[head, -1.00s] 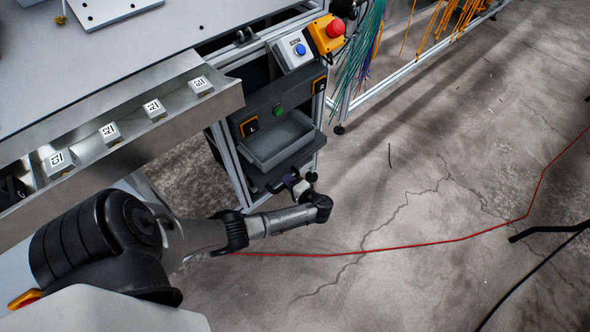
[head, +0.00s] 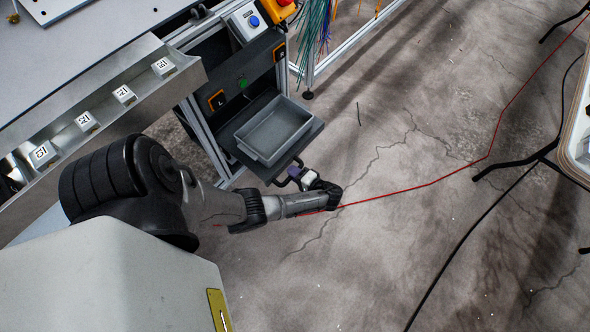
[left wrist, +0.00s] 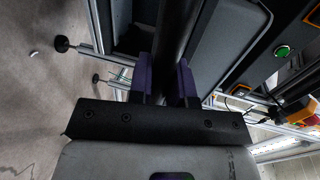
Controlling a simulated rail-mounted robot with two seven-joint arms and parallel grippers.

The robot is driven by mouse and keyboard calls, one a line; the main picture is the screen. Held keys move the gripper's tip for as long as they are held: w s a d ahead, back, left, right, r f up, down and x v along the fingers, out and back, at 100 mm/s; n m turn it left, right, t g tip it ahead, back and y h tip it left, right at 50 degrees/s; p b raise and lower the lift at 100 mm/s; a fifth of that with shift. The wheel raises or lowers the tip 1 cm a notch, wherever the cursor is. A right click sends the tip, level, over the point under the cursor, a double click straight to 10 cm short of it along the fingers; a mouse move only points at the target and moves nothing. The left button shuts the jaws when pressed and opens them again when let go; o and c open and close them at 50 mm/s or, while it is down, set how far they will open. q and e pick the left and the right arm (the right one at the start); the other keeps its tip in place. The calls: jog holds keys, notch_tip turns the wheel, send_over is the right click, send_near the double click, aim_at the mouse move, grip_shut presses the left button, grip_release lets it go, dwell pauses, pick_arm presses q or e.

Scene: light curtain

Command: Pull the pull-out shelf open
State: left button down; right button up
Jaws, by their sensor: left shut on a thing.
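The pull-out shelf (head: 307,135) is a dark tray board below the control panel, standing out from its frame with a grey bin (head: 275,131) on it. My left gripper (head: 293,174) is at the shelf's front edge. In the left wrist view the purple fingers of my left gripper (left wrist: 167,80) are shut on a dark bar, the shelf's handle (left wrist: 177,35). The handle is mostly hidden by the gripper in the head view. My right gripper is not in view.
The control panel (head: 236,85) has a green button, with a blue button box (head: 248,21) above. A metal rail with white labelled blocks (head: 124,94) lies left. The floor to the right is open, with a red line and a black cable. A table edge (head: 577,120) stands far right.

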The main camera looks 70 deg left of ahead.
pick_arm(q)
jog(key=c, duration=1.1)
grip_release()
jog(key=shift+o, duration=0.2)
jog(key=p+v, duration=0.1)
jog(key=v, duration=1.3)
